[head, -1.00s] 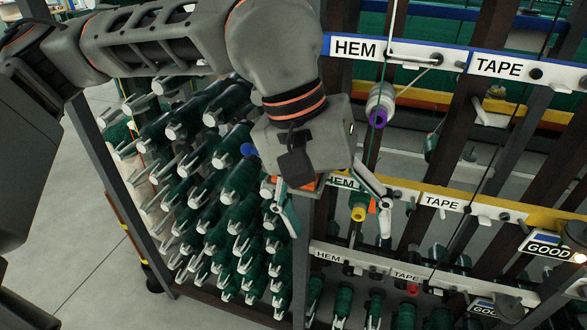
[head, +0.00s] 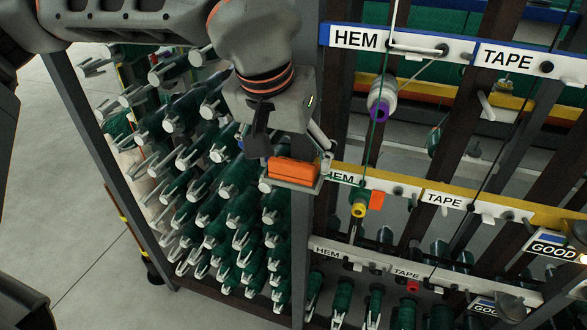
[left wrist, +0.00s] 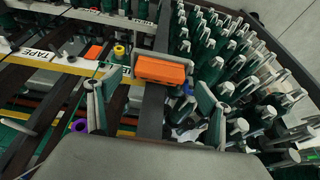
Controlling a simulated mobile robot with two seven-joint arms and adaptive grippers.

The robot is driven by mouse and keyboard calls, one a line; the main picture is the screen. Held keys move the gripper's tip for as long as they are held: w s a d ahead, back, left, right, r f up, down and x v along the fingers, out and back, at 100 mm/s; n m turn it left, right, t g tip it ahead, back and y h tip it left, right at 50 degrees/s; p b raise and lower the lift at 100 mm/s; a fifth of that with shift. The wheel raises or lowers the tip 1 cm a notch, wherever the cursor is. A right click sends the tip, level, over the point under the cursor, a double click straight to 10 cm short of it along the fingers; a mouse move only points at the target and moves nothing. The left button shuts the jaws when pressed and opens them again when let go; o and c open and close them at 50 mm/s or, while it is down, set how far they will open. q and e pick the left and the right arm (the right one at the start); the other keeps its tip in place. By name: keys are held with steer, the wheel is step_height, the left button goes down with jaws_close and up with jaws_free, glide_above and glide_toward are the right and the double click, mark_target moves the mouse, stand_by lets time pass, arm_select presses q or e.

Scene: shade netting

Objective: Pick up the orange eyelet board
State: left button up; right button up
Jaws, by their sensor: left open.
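The orange eyelet board (head: 293,171) sits on a small grey bracket at the front post of the rack, left of the yellow-edged HEM rail. It also shows in the left wrist view (left wrist: 164,71), lying across the bracket. My left gripper (head: 290,148) is just above and behind it in the head view, its fingers partly hidden. In the left wrist view the gripper (left wrist: 157,88) has its fingers wide apart, one on each side of the post, with the board ahead between them. The fingers are apart from the board. My right gripper is not in view.
Green spools on pegs (head: 220,190) crowd the rack's left side. Labelled rails (head: 430,190) hold pegs, a white-and-purple cone (head: 381,97), a yellow-ended spool (head: 359,207) and a small orange piece (head: 376,200). Open floor (head: 75,215) lies at the left.

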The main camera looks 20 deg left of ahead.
arm_select(q)
steer(key=shift+x, duration=0.85)
steer(key=c, duration=1.2)
steer(key=shift+d+r, duration=0.1)
steer(key=shift+r, duration=0.05)
